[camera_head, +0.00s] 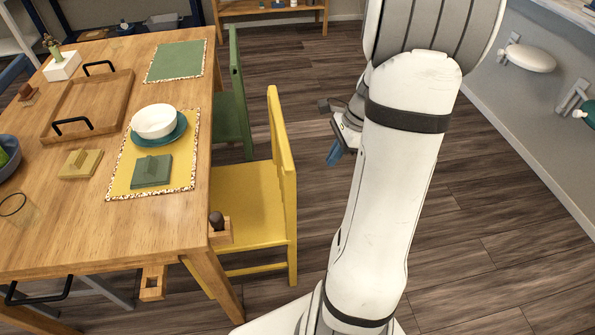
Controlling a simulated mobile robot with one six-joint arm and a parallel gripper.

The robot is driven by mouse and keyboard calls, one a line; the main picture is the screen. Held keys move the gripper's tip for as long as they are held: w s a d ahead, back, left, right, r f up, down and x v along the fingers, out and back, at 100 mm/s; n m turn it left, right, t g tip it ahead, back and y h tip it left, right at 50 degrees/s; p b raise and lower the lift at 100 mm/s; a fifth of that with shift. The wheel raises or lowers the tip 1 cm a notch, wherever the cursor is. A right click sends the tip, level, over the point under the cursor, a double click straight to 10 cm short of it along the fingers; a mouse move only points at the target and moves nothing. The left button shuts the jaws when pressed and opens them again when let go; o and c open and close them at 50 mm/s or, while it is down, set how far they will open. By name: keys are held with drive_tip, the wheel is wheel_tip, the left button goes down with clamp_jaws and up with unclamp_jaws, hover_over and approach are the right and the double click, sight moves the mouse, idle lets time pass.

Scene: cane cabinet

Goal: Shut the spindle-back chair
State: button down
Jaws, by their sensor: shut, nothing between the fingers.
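A yellow chair (246,203) stands at the right side of the wooden table. Its seat front is at the table edge and its upright back is toward my arm. A green chair (233,110) stands farther back on the same side. Both backs are seen nearly edge-on, so I cannot tell which has spindles. My gripper (335,153), with blue fingertips, is shut and empty, to the right of the yellow chair's back and apart from it in the picture. My arm hides part of the gripper.
The wooden table (150,225) carries a tray (88,108), a white bowl (154,121) on a yellow placemat (120,181), and a green placemat (175,61). A small holder (222,238) projects from its near corner. Wood floor (490,170) is clear at right, before the wall.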

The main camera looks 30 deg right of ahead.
drive_tip(key=w+a+f+b, duration=0.2)
drive_tip(key=a+f, duration=0.5)
drive_tip(key=f, duration=0.2)
drive_tip(key=shift+f+b, duration=0.3)
drive_tip(key=shift+b, duration=0.05)
drive_tip(key=shift+w, duration=0.1)
